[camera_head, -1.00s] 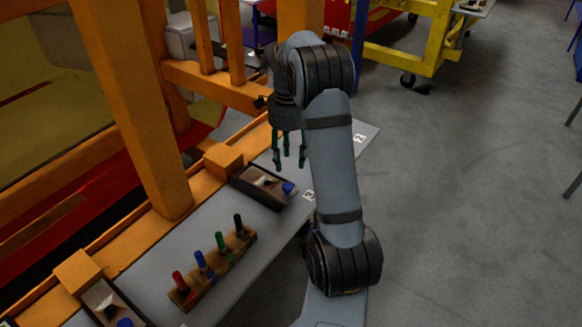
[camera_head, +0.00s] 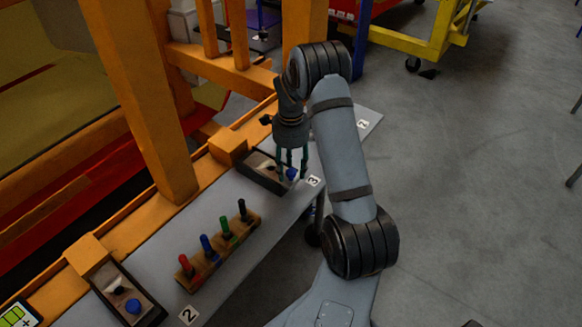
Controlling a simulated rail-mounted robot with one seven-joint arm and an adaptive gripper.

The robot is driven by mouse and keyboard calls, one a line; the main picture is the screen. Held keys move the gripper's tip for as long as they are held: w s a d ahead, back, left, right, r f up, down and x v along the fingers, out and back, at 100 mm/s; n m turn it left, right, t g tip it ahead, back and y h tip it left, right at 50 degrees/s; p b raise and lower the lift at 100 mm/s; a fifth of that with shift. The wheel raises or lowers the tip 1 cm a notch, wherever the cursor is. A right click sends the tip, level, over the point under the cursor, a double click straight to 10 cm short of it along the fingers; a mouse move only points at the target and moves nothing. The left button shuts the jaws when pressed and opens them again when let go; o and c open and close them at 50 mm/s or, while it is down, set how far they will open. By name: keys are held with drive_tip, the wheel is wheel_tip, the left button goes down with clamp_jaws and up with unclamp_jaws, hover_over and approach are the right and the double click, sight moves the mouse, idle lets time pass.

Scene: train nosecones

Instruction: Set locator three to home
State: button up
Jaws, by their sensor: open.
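Locator three (camera_head: 258,178) is a dark, shallow box with a pale inside, on the grey shelf beside a white label "3" (camera_head: 313,181). Its blue knob (camera_head: 291,173) sits at the box's right end. My gripper (camera_head: 292,175) points down over that end. Its green fingers are apart, with the blue knob between them in the picture. I cannot tell whether they touch the knob. The gripper's fingers partly hide the inside of the box.
A wooden block (camera_head: 220,246) with red, blue, green and black pegs stands on the shelf. Another locator box (camera_head: 107,292) with a blue knob lies near label "2" (camera_head: 188,315). Orange posts (camera_head: 145,95) rise behind the shelf. Grey floor is free at right.

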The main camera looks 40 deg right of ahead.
drive_tip(key=shift+c, duration=0.9)
clamp_jaws()
